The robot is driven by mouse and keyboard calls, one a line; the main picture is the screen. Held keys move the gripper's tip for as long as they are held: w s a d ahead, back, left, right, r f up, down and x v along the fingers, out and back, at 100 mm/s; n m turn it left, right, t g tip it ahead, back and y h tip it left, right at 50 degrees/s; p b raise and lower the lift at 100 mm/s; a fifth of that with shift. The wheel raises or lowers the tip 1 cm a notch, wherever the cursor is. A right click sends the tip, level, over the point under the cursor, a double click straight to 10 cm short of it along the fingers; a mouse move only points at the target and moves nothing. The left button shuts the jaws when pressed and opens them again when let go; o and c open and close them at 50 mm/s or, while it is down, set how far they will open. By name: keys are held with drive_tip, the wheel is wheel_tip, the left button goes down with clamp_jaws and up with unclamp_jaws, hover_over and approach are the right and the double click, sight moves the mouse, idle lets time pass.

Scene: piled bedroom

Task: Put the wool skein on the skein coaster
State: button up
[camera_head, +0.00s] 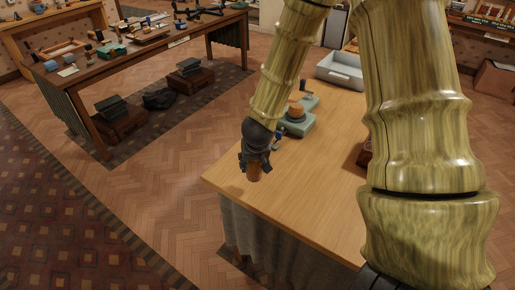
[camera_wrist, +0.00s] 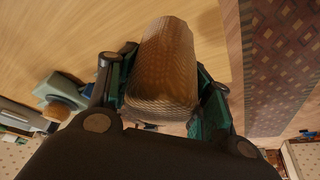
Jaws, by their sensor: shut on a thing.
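My gripper (camera_head: 256,163) is shut on a brown, ribbed, roughly cylindrical thing, which looks like the wool skein (camera_head: 254,174). In the wrist view the skein (camera_wrist: 163,65) sits between the two fingers of my gripper (camera_wrist: 164,88). In the head view it appears over the table's near-left edge; its height above the top is hard to tell. I cannot make out the skein coaster for sure. A round tan piece (camera_head: 296,112) rests on a teal-grey block on the table, behind and right of my gripper; it also shows in the wrist view (camera_wrist: 56,111).
The wooden table (camera_head: 290,185) has bare room at its near end. The teal-grey block (camera_head: 299,127), a small dark-handled item (camera_head: 279,132) and a grey tray (camera_head: 340,72) stand farther back. A reddish-brown object (camera_head: 365,155) is partly hidden by my arm. A cluttered long table (camera_head: 165,44) stands at left.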

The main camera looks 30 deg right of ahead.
drive_tip(key=shift+w+d+f+p, duration=0.85)
drive_tip(key=shift+w+d, duration=0.5)
drive_tip(key=shift+w, duration=0.3)
drive_tip(key=shift+w+d+f+p, duration=0.7)
drive_tip(key=shift+w+d+p, duration=0.2)
drive_tip(key=shift+w+d, duration=0.65)
drive_tip(key=shift+w+d+f+p, duration=0.85)
drive_tip(key=shift+w+d, duration=0.35)
drive_tip(key=shift+w, duration=0.6)
drive_tip(key=shift+f, duration=0.15)
drive_tip(key=o, duration=1)
drive_tip(key=shift+o, duration=0.2)
drive_tip(key=b+v, duration=0.1)
drive_tip(key=v, duration=1.1)
drive_tip(key=shift+s, duration=0.1)
